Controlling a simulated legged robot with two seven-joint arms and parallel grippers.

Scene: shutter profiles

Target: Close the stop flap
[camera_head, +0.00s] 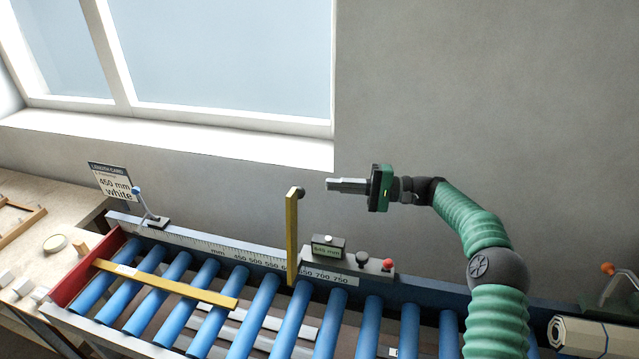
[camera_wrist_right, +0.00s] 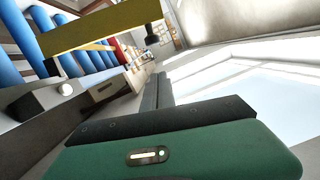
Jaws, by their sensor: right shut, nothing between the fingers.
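The stop flap appears to be the yellow bar (camera_head: 291,238) standing upright at the back rail of the roller conveyor, with a dark round knob (camera_head: 300,191) at its top. A yellow bar also crosses the upper left of the right wrist view (camera_wrist_right: 100,28). My right gripper (camera_head: 328,184) is shut and empty, held level in the air just right of the knob, with a small gap in the picture. Its fingers (camera_wrist_right: 156,90) also show in the wrist view. My left gripper is not in view.
Blue rollers (camera_head: 262,308) run along the conveyor; another yellow bar (camera_head: 165,285) lies across them at left. A scale (camera_head: 210,245) and a grey control box (camera_head: 350,262) with red and black knobs line the back rail. A length card (camera_head: 110,182) stands at left.

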